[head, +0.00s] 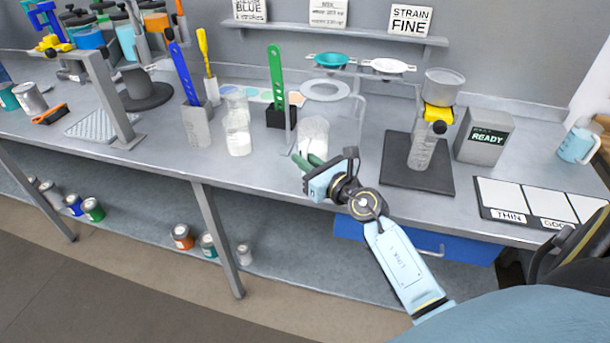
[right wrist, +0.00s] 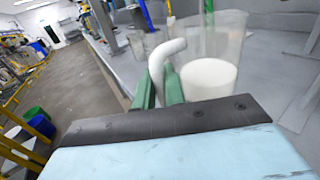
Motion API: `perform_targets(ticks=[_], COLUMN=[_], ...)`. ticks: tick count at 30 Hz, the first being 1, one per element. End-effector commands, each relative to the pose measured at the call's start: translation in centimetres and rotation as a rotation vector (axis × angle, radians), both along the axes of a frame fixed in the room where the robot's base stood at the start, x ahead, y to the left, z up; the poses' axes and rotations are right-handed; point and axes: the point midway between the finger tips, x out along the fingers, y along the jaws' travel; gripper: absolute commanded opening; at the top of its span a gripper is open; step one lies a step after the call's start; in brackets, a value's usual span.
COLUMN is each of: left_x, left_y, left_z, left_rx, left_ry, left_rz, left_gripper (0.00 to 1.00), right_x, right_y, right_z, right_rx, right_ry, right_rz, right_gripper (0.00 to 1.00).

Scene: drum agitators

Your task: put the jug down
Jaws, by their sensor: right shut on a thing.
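The clear jug (head: 313,137) with white contents stands upright at the middle of the bench, near its front edge. My right gripper (head: 308,162) reaches it from the front, with its green fingers at the jug's handle. In the right wrist view the fingers (right wrist: 160,88) are shut on the pale curved handle (right wrist: 163,58), and the clear jug body with white liquid (right wrist: 209,76) is just beyond to the right. I cannot tell whether the jug's base touches the bench. My left gripper is not in view.
A second clear vessel with white contents (head: 238,130) stands to the left, beside a grey holder (head: 196,127). A dark mat (head: 432,178) with a clear cylinder stand is to the right, then a READY box (head: 484,137) and labelled white panels (head: 540,208). The bench front is close.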

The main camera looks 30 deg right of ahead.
Motion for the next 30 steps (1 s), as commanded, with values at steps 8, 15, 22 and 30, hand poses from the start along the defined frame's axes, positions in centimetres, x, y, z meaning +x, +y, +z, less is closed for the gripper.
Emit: perform_targets(ticks=[8,15,22,30], left_x=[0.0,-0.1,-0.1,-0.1], left_y=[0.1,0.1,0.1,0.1], left_z=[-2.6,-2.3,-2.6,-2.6], left_rx=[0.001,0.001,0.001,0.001], left_ry=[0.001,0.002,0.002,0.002], left_rz=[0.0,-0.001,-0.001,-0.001], left_gripper=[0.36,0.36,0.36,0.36], right_x=[0.0,0.0,0.0,0.0], right_y=[0.0,0.0,0.0,0.0], right_z=[-3.6,-3.3,-3.8,-3.8], right_rx=[-0.002,-0.002,0.0,0.0], right_ry=[0.0,-0.002,0.001,0.001], right_rz=[0.0,-0.001,0.0,0.0], right_gripper=[0.0,0.0,0.19,0.33])
